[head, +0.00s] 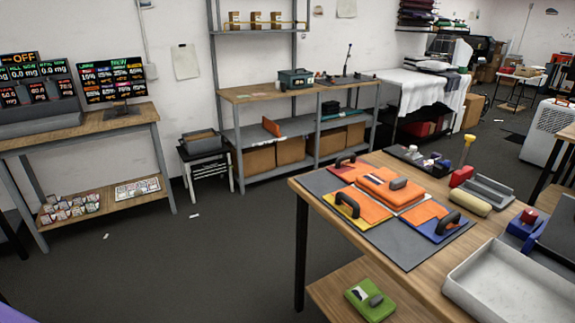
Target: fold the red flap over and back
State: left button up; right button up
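On the wooden table at the right of the head view lies a dark grey mat (402,247) with a set of orange panels on it. The panel at the back left has a red edge, which looks like the red flap (343,173); a black handle (346,159) stands at its back. A thicker orange piece (384,189) with a dark handle (398,183) lies over the middle and covers part of the panels. A yellow-edged panel (347,210) is at the front left and a blue-edged panel (432,229) at the right, each with a black handle. Neither gripper is in view.
Right of the mat are a cream roller (469,203), a grey tray (488,190) and a large white tray (510,285). A dark tray of small items (418,160) is behind. A green object (370,300) lies on the lower shelf. Floor left of the table is mostly clear.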

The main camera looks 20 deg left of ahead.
aim_at(339, 169)
jog(key=u, duration=0.3)
jog(key=i+j+z, duration=0.1)
jog(key=j, duration=0.25)
jog(key=i+j+z, duration=0.15)
jog(key=i+j, duration=0.15)
jog(key=i+j+z, duration=0.1)
jog(key=j, duration=0.3)
jog(key=i+j+z, duration=0.15)
jog(key=j, duration=0.25)
jog(key=i, duration=0.05)
